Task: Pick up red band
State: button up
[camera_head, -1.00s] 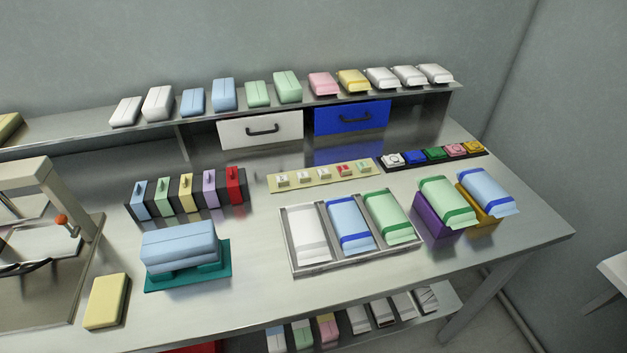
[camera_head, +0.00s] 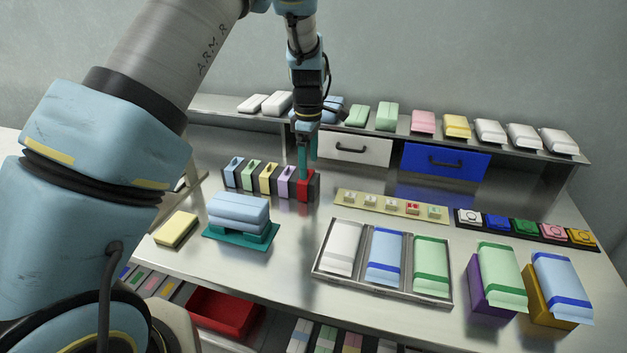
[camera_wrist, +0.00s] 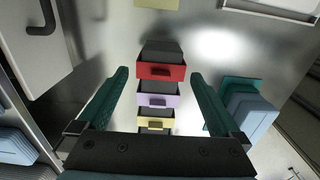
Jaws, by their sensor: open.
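The red band (camera_head: 306,186) sits at the right end of a dark rack (camera_head: 230,187) that also holds blue, green, yellow and purple bands. My gripper (camera_head: 307,168) points down just above the red band, with its teal fingers open. In the wrist view the red band (camera_wrist: 161,72) shows between the two spread fingers of my gripper (camera_wrist: 159,74), with a gap on each side. The purple band (camera_wrist: 158,101) and yellow band (camera_wrist: 156,123) line up below it there. My fingers partly cover the red band's top in the head view.
A teal stand with blue packs (camera_head: 238,213) is in front of the rack. A metal tray of packs (camera_head: 318,271) is to the right. White (camera_head: 354,149) and blue (camera_head: 446,160) drawers are behind, under the shelf. The table between rack and tray is bare.

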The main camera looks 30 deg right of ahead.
aim_at(306, 182)
jog(key=f+p, duration=0.2)
jog(key=f, duration=0.3)
jog(key=shift+w+a+f+p, duration=0.2)
jog(key=shift+a+p, duration=0.2)
jog(key=shift+f, duration=0.7)
jog(key=shift+c, duration=0.4)
jog(key=c, duration=0.9)
jog(key=shift+r, duration=0.15)
